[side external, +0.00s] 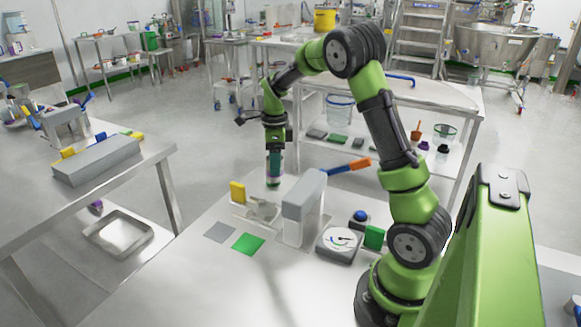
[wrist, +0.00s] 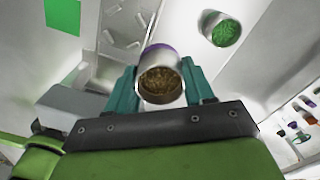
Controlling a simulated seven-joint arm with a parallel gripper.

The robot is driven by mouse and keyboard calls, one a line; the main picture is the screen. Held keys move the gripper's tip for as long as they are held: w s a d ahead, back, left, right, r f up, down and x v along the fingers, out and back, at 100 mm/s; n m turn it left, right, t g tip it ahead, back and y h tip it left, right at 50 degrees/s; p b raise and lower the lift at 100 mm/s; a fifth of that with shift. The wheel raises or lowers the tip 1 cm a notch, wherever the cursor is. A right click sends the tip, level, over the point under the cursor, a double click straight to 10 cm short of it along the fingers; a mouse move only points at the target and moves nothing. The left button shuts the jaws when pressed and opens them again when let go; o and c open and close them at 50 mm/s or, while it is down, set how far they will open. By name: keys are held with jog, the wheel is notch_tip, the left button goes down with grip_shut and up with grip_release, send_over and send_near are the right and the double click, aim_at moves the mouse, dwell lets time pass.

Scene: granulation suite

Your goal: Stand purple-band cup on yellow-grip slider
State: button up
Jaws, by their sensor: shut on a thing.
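The purple-band cup (wrist: 160,78) is silvery with a purple band near its far rim and brown granules inside. My gripper (wrist: 160,88) is shut on it, a teal finger on each side. In the side external view my gripper (side external: 273,165) points down above the table, behind the slider, with the cup low between its fingers and mostly hidden. The yellow-grip slider (side external: 262,209) is a pale metal piece with an upright yellow grip (side external: 237,191) at its left end. The cup is apart from it. Its yellow grip does not show in the wrist view.
A grey upright block (side external: 303,208) stands right of the slider, with an orange-ended blue handle (side external: 348,167) behind. A round dial (side external: 340,240) is nearer. Green (side external: 248,243) and grey (side external: 220,232) squares lie in front. A cup with green contents (wrist: 224,32) stands nearby.

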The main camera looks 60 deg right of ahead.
jog(key=a+f+n, duration=0.1)
jog(key=a+n, duration=0.2)
jog(key=a, duration=0.4)
send_over(265, 210)
jog(key=shift+f, duration=2.7)
jog(key=shift+f, duration=0.9)
jog(key=o, duration=0.9)
jog(key=shift+o, duration=0.4)
jog(key=shift+r, duration=0.15)
notch_tip(265, 210, up, 8)
jog(key=shift+n, duration=0.4)
